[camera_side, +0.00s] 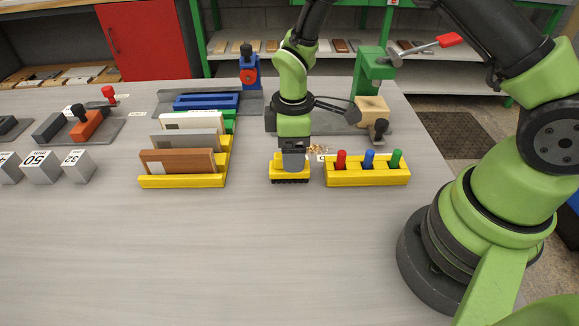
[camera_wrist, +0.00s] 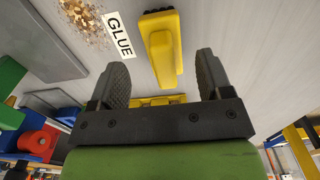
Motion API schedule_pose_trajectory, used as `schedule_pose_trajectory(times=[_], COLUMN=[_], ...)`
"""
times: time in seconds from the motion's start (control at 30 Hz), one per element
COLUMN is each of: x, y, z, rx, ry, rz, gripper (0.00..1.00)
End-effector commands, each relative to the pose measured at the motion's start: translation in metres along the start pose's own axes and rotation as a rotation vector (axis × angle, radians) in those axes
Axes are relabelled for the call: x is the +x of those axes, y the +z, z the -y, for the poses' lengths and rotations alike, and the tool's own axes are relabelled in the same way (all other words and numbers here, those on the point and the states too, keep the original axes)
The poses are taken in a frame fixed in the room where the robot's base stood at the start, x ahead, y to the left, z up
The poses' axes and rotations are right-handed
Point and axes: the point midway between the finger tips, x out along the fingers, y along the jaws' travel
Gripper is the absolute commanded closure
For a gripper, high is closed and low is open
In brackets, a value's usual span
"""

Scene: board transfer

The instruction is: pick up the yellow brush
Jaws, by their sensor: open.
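The yellow brush (camera_side: 289,171) stands on the table with its dark bristles down, in the middle of the side view. My gripper (camera_side: 293,160) points down right at its top. In the wrist view, the yellow brush (camera_wrist: 163,48) lies in line with the gap between the two black fingers of my gripper (camera_wrist: 162,62). The fingers are apart, with clear space on both sides of the brush. I cannot tell how far down beside the brush the fingertips reach.
A yellow holder (camera_side: 367,178) with red, blue and green pegs stands close to the right. A yellow rack (camera_side: 182,181) of boards stands to the left. Wood shavings (camera_side: 318,149) and a GLUE label (camera_wrist: 119,36) lie near the brush. The front of the table is clear.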

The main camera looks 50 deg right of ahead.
Motion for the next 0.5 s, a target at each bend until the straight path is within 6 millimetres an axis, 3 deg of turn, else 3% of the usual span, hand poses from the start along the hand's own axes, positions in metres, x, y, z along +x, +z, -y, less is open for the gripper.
schedule_pose_trajectory(times=[0.3,0.5], x=[0.044,0.049], y=[-0.006,-0.006], z=[0.004,0.004], rx=[0.001,0.001], ry=[-0.002,-0.001], rz=[0.003,0.000], gripper=[0.28,0.28])
